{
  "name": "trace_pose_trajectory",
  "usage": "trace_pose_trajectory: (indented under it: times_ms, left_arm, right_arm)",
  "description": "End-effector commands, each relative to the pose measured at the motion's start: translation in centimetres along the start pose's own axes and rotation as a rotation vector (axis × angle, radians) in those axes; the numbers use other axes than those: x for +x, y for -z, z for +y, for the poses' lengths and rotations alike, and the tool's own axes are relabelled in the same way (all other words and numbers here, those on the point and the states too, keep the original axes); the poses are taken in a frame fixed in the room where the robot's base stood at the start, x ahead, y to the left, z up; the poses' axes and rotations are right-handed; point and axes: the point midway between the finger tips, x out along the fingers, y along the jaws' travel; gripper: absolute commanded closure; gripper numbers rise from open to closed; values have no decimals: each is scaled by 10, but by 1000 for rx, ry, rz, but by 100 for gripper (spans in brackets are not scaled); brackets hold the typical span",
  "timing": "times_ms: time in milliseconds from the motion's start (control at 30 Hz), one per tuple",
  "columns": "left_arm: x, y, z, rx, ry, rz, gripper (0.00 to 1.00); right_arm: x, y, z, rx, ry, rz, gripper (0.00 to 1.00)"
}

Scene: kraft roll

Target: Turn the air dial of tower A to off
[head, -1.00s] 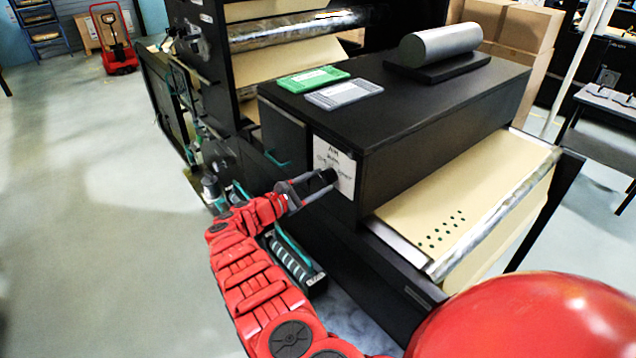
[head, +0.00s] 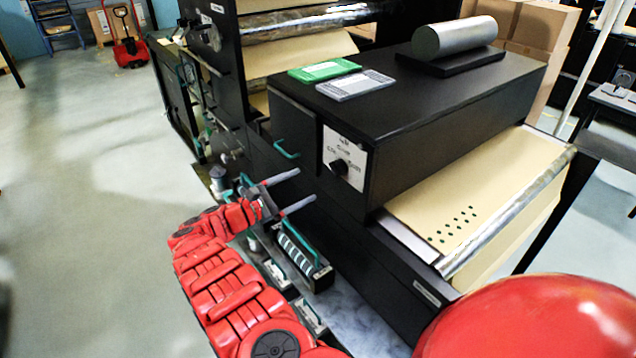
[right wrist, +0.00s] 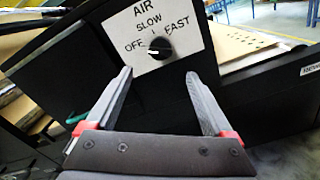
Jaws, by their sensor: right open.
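The air dial (head: 339,167) is a black round knob on a white plate (head: 330,148) at the near end of a long black housing. In the right wrist view the knob (right wrist: 160,48) is plain, with OFF at its left, SLOW above and FAST at its right. Its white mark appears to point left, toward OFF. My right gripper (head: 307,186) is open and empty, to the left of the plate and apart from the dial. In the right wrist view its fingertips (right wrist: 159,73) stand apart below the knob. My left gripper is not in view.
A green tray-like item (head: 324,71), a grey one (head: 355,84) and a metal cylinder (head: 454,37) lie on top of the housing. A teal handle (head: 286,149) sticks out left of the plate. Brown paper web (head: 480,185) runs out at right. Open floor (head: 90,200) lies at left.

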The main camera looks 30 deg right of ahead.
Motion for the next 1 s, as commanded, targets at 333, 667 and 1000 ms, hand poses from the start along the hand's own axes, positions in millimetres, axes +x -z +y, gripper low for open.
trace_pose_trajectory:
  times_ms: [333, 667, 1000]
  left_arm:
    - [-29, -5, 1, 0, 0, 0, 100]
    - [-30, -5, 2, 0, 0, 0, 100]
    - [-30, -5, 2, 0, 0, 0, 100]
  right_arm:
    - [-70, 3, 0, 1, -2, 3, 14]
    - [-81, 0, 0, -2, 0, 0, 14]
    - [-80, 4, -1, -1, -2, 8, 14]
